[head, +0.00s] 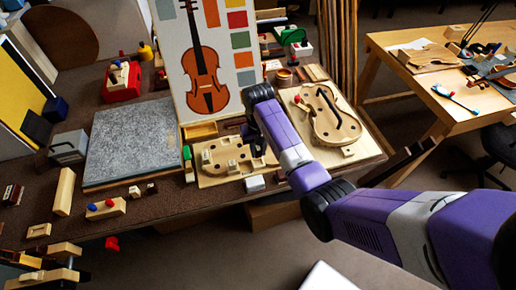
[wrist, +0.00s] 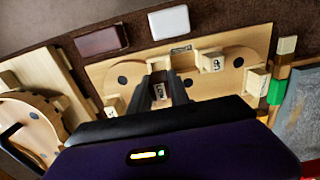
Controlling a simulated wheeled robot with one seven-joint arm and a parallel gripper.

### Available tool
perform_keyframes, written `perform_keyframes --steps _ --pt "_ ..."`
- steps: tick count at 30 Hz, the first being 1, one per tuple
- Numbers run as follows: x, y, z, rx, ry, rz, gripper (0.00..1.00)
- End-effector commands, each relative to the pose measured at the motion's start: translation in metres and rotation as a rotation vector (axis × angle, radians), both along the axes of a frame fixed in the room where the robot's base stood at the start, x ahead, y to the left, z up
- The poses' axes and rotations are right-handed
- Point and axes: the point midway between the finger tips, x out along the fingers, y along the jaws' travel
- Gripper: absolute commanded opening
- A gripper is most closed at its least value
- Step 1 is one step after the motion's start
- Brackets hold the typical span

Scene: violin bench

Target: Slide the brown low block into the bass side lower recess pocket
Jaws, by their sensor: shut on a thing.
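My gripper (head: 257,150) is over the pale violin mould board, its dark fingers shut on a small labelled wooden block (wrist: 159,91). I take this for the brown low block; the fingers hide much of it and its lettering is too small to read. The board (wrist: 125,67) carries several raised wooden pieces and dark round holes; it also shows in the head view (head: 208,181). A labelled wooden piece (wrist: 210,63) sits near its middle, and another (wrist: 257,80) towards the right. I cannot tell which opening is the bass side lower recess pocket.
A dark brown block (wrist: 102,40) and a white block (wrist: 169,22) lie beyond the board in the wrist view. The tray with the violin body (head: 335,115) is right of the board. The violin poster (head: 200,60) stands behind. A grey slab (head: 130,142) is to the left.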

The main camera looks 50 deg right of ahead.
Motion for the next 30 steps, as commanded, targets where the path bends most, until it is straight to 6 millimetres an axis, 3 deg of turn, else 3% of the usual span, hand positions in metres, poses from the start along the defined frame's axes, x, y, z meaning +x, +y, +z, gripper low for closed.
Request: perform_keyframes --steps 6,12,30 --pt "0.000 0.000 -0.023 0.001 0.001 0.000 0.00" --pt "0.000 0.000 -0.033 0.000 0.000 0.000 0.00" --pt "0.000 0.000 -0.034 0.000 0.000 0.000 0.00"
